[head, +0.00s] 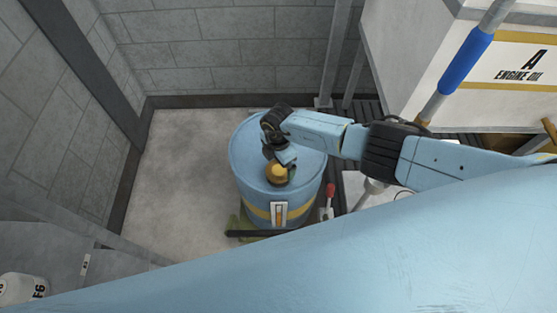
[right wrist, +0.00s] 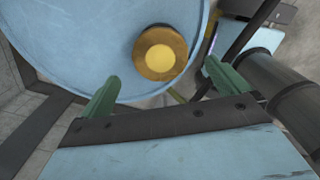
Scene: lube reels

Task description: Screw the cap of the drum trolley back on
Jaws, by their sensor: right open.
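The yellow cap (head: 277,174) is on the top of the blue drum (head: 250,160), near its front edge. In the right wrist view the cap (right wrist: 160,52) shows as a round brown-yellow disc with a brighter centre, near the drum rim. The blue drum top (right wrist: 75,40) fills the upper left there. My right gripper (head: 283,158) is over the drum, just behind the cap in the head view. In the right wrist view its green fingers (right wrist: 170,90) are spread apart and empty, with the cap beyond them. Whether the cap sits in its thread cannot be told. My left gripper is not in view.
The drum stands on a trolley with a greenish base (head: 240,228). A red-topped handle (head: 330,190) is to its right. A white cabinet marked engine oil (head: 520,60) is at upper right, with a blue-gripped pole (head: 466,62) before it. Floor left of the drum is clear.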

